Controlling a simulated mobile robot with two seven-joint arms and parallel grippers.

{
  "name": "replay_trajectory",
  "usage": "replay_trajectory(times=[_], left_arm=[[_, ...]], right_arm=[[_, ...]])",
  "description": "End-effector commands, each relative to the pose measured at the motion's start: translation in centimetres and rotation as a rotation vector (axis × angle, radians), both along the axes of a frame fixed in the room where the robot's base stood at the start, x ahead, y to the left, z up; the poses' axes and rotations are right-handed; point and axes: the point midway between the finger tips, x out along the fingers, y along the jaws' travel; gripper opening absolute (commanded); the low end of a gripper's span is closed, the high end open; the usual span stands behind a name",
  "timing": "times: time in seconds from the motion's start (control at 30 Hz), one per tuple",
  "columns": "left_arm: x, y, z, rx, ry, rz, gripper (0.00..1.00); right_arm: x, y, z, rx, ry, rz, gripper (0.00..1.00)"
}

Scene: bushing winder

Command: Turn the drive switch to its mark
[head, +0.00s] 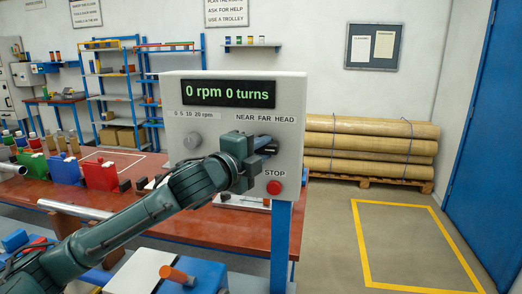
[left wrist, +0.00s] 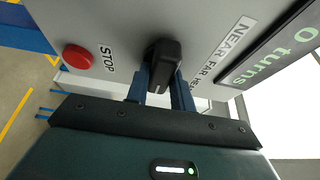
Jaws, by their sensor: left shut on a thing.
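A grey control panel (head: 180,95) stands on a blue post, with a display (head: 229,94) reading "0 rpm 0 turns". My left gripper (head: 256,148) is at the panel, below the "NEAR FAR HEAD" label (head: 266,118). In the left wrist view, its two fingers (left wrist: 161,92) are shut on a black switch knob (left wrist: 163,62), one on each side. The gripper hides most of this knob in the head view. No mark for the knob is clear. A round grey knob (head: 192,140) is under the "0 5 10 20 rpm" label. My right gripper is not in view.
A red STOP button (head: 273,187) is close below the gripper; it also shows in the left wrist view (left wrist: 77,58). A red-brown bench (head: 160,225) with coloured blocks is behind my arm. Long rolls (head: 370,145) lie on a pallet at right. The yellow-outlined floor (head: 405,245) is clear.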

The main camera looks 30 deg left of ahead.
Motion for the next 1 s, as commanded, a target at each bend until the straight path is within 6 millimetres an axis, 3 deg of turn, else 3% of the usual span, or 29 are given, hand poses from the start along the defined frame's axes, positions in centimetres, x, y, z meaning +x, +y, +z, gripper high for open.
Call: replay_trajectory(times=[0.5,0.53,0.77,1.0], left_arm=[[0.02,0.05,0.19,0.018,-0.001,0.001,0.01],[0.02,0.05,0.19,0.018,-0.001,0.001,0.26],[0.01,0.02,0.11,0.016,0.002,0.0,0.45],[-0.04,0.0,0.03,0.016,0.003,0.0,0.45]], right_arm=[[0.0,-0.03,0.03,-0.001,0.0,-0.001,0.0],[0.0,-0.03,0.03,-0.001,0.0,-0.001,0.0],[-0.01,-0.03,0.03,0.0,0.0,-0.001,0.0],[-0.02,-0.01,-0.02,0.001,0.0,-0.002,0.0]])
